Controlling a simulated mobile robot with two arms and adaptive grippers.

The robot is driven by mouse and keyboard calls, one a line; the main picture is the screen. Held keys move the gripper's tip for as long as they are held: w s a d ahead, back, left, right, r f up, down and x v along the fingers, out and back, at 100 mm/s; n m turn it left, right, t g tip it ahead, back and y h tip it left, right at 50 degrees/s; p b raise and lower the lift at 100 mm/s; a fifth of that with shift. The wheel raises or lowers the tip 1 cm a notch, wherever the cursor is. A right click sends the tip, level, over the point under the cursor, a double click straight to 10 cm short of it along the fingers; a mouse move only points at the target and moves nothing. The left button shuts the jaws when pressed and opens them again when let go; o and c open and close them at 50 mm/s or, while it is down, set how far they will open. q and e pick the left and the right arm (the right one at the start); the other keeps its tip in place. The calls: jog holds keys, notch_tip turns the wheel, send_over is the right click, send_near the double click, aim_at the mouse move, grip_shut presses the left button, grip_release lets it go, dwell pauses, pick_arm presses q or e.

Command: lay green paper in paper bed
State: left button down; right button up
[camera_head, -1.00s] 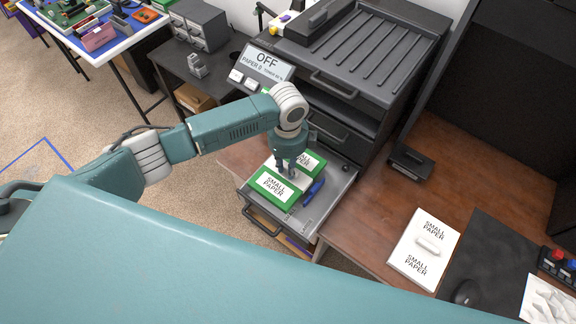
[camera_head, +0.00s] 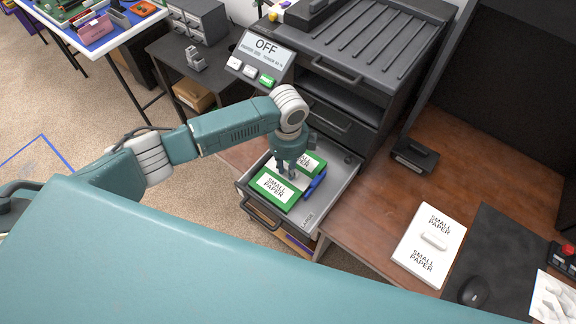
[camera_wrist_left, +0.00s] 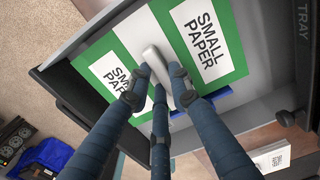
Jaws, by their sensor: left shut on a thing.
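The green paper (camera_head: 273,188) is a green-edged stack with white "SMALL PAPER" labels and a pale grip bar across its middle. It lies flat inside the pulled-out grey printer tray, the paper bed (camera_head: 313,213). My left gripper (camera_head: 289,174) is above its middle, shut on the grip bar. The left wrist view also shows the fingers (camera_wrist_left: 160,82) around the bar, with the paper (camera_wrist_left: 212,42) on both sides. A blue guide (camera_head: 315,184) sits beside the paper in the tray. The gripper hides part of the far label. My right gripper is not in view.
The dark printer (camera_head: 350,85) stands behind the tray, its display (camera_head: 265,48) reading OFF. A white small-paper stack (camera_head: 428,245) lies on the wooden desk to the right, near a black mouse (camera_head: 473,290).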

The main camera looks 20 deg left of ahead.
pick_arm(q)
jog(key=shift+f, duration=0.4)
dwell(0.5)
jog(key=c, duration=1.6)
grip_release()
jog(key=shift+o, duration=0.6)
jog(key=shift+f, duration=0.1)
